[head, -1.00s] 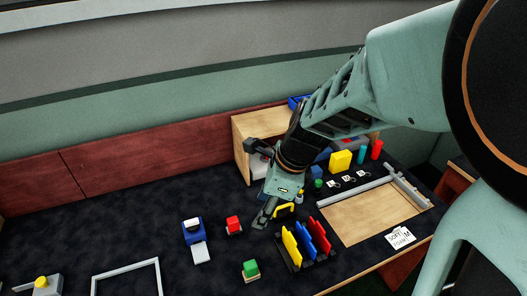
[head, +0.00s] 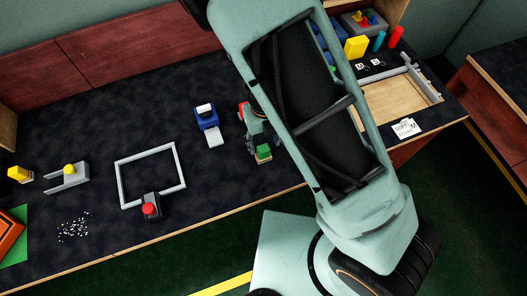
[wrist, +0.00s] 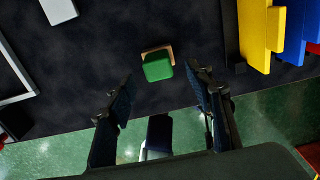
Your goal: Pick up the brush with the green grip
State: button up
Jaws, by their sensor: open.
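The brush with the green grip (head: 263,153) stands on the dark table near its front edge. In the wrist view its green block (wrist: 158,67) shows with a tan wooden edge behind it. My gripper (wrist: 158,80) is open, its two fingers apart on the left and right. The green grip lies between and just beyond the fingertips in that view, with nothing held. In the head view my gripper (head: 259,135) is right behind the green grip, partly covered by my arm. I cannot tell the height between them.
A rack with yellow (wrist: 257,30) and blue (wrist: 294,35) upright pieces stands to the right. A blue device with a white pad (head: 207,120) stands to the left. A grey square frame (head: 150,173) and a red-button box (head: 150,207) lie further left.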

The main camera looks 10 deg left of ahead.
aim_at(263, 148)
notch_tip(263, 148, down, 6)
jog(key=shift+w+a+r+b, duration=0.1)
jog(key=shift+a+r+b, duration=0.05)
jog(key=shift+b, duration=0.5)
jog(key=c, duration=1.3)
